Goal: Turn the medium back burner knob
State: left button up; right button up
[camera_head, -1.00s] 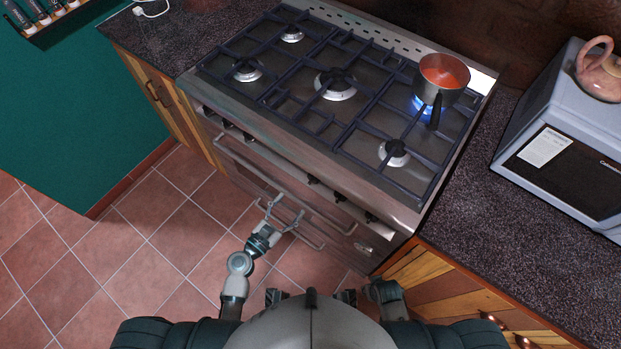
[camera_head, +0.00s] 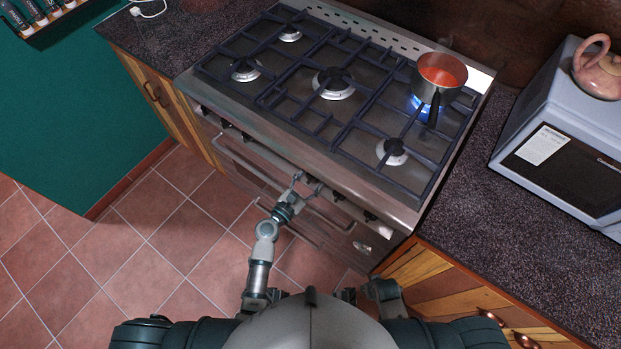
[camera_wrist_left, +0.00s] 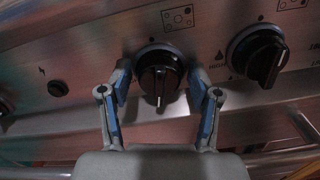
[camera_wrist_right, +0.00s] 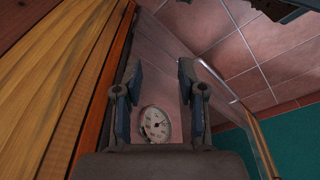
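The stove (camera_head: 300,140) has a row of black knobs on its front panel. In the left wrist view a black knob (camera_wrist_left: 158,80) stands at the centre, its pointer line upright, below a small burner diagram (camera_wrist_left: 177,17). My left gripper (camera_wrist_left: 158,72) is open, its two fingers on either side of this knob; I cannot tell whether they touch it. In the head view the left gripper (camera_head: 305,184) is at the front panel, near its middle. My right gripper (camera_wrist_right: 160,72) is open and empty, low by the stove's front right.
A second knob (camera_wrist_left: 258,56) is close to the right, and a small black button (camera_wrist_left: 57,88) is to the left. A pot of red liquid (camera_head: 440,76) stands over a lit blue flame. Oven handles (camera_head: 265,165) run below the panel. A round dial (camera_wrist_right: 155,124) faces the right wrist camera.

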pick_arm(q)
jog(key=c, duration=0.7)
